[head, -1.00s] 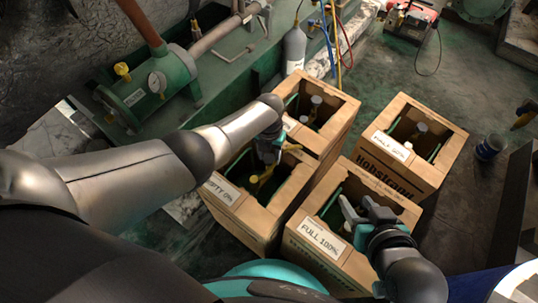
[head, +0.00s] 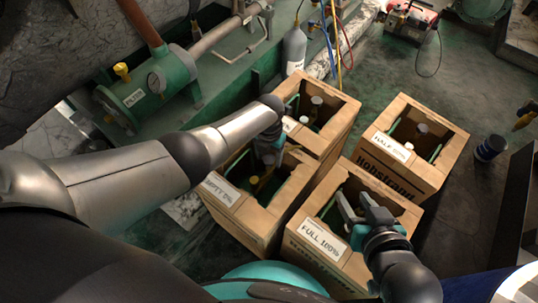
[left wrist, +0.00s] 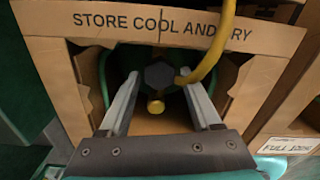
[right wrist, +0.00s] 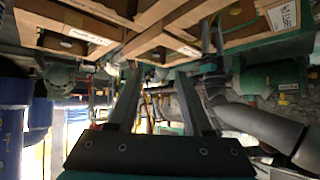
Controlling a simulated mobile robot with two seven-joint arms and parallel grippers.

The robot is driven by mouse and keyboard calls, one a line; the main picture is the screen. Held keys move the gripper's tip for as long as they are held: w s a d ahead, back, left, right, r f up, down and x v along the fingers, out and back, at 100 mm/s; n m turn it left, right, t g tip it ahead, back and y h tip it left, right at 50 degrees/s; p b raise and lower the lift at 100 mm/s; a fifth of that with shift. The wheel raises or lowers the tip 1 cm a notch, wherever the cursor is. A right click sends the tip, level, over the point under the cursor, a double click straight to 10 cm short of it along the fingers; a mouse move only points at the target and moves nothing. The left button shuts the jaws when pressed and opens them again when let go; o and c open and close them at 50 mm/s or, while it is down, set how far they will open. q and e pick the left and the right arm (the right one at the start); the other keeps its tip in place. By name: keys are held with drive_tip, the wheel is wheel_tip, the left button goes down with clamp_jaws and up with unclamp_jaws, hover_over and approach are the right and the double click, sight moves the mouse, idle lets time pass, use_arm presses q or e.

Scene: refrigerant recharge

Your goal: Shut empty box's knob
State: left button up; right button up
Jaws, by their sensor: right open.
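The empty box (head: 232,217), a cardboard carton labelled "EMPTY 0%", stands left of the full box. Inside it, the left wrist view shows a dark, six-sided knob (left wrist: 160,76) with a brass fitting (left wrist: 156,106) below it. A yellow hose (left wrist: 215,50) runs down beside the knob. My left gripper (left wrist: 164,84) is open, with one finger on each side of the knob; whether they touch it is unclear. In the head view my left gripper (head: 268,156) reaches into the box, its tips hidden. My right gripper (head: 362,204) is open and empty above the full box.
The full box (head: 300,255) stands beside the empty box. Two more cartons (head: 340,122) (head: 440,170) with cylinders stand behind. A green pipe assembly (head: 165,80) and a grey bottle (head: 294,50) lie beyond.

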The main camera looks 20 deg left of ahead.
use_arm(q)
drive_tip(key=shift+o, duration=0.9)
drive_tip(key=shift+w, duration=0.1)
drive_tip(key=shift+r, duration=0.1)
drive_tip(key=shift+r+p, duration=0.4)
drive_tip(key=shift+r, duration=0.05)
wheel_tip(320, 180, up, 4)
drive_tip(key=p, duration=0.3)
drive_tip(key=shift+r, duration=0.1)
use_arm(e)
drive_tip(key=g+h+p, duration=0.3)
drive_tip(key=g+p, duration=0.3)
drive_tip(key=g, duration=0.1)
hover_over(357, 267)
drive_tip(key=s+x, duration=0.1)
drive_tip(key=x, duration=0.3)
drive_tip(key=s+x, duration=0.1)
drive_tip(key=x, duration=0.3)
drive_tip(key=s+x, duration=0.1)
drive_tip(key=x, duration=0.3)
drive_tip(key=shift+f, duration=0.75)
drive_tip(key=shift+s+d+f+p, duration=0.15)
drive_tip(key=shift+s+f+p, duration=0.15)
drive_tip(key=shift+f, duration=0.25)
use_arm(q)
wheel_tip(357, 267, up, 10)
use_arm(e)
drive_tip(key=shift+f, duration=0.1)
